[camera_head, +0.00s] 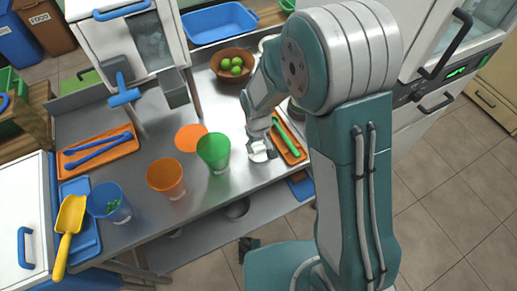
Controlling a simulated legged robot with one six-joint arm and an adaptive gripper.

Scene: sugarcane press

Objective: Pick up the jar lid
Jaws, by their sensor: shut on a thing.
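My gripper (261,149) points down over the right front part of the metal counter (224,182), just left of an orange tray. It is shut on a small pale thing at its fingertips, which I take to be the jar lid. The fingers and arm cover most of it, so its outline is hard to make out. I cannot tell whether it touches the counter. A jar is not clearly visible; my arm hides part of the counter behind it.
A green cup (213,152) stands close left of my gripper, with an orange cup (166,177) beyond it. The orange tray (299,158) holds green tongs (284,134). A flat orange disc (188,138), a brown bowl (225,58) and a blue cup (108,202) are also on the counter.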

